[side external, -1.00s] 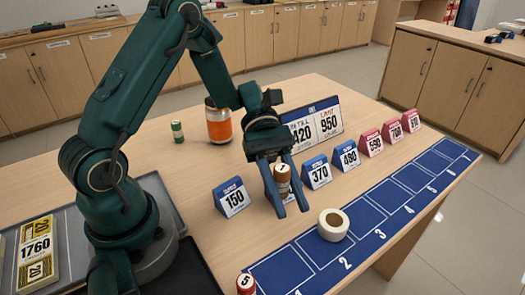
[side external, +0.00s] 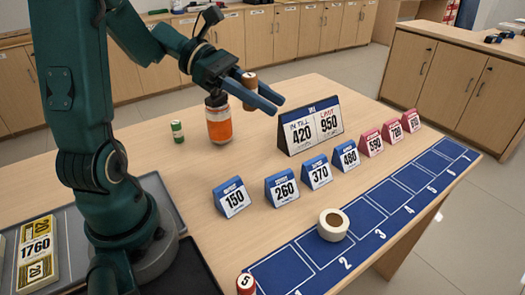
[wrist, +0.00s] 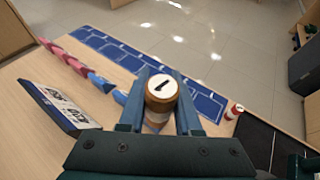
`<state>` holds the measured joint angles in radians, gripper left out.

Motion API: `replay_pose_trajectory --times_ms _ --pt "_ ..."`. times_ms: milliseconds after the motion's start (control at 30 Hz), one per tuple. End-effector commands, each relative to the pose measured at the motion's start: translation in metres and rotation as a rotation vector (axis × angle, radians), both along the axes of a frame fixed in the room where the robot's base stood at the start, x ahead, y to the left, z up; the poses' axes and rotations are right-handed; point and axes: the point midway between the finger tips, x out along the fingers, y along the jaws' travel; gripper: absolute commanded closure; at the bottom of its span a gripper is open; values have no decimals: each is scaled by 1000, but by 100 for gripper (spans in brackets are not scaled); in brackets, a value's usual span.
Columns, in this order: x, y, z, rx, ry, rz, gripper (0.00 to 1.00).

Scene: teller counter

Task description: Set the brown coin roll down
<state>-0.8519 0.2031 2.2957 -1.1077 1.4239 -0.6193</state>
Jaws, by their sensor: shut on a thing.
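The brown coin roll (side external: 249,88), with a white top marked 1, is upright between the blue fingers of my gripper (side external: 256,94). My gripper is shut on it and holds it in the air above the back part of the counter.
A blue numbered strip (side external: 282,270) runs along the front edge, with a white tape roll (side external: 333,225) on it. Blue and pink price tents and a till sign (side external: 310,126) stand behind. A red roll (side external: 246,284), green roll (side external: 177,132) and orange jar (side external: 220,125) also stand here.

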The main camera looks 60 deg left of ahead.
Motion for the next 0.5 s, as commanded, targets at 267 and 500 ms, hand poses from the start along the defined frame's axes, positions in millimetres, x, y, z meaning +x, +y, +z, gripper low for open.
replay_pose_trajectory --times_ms 267,500 --pt "4 5 1 0 0 112 100" --pt "4 5 1 0 0 113 100"
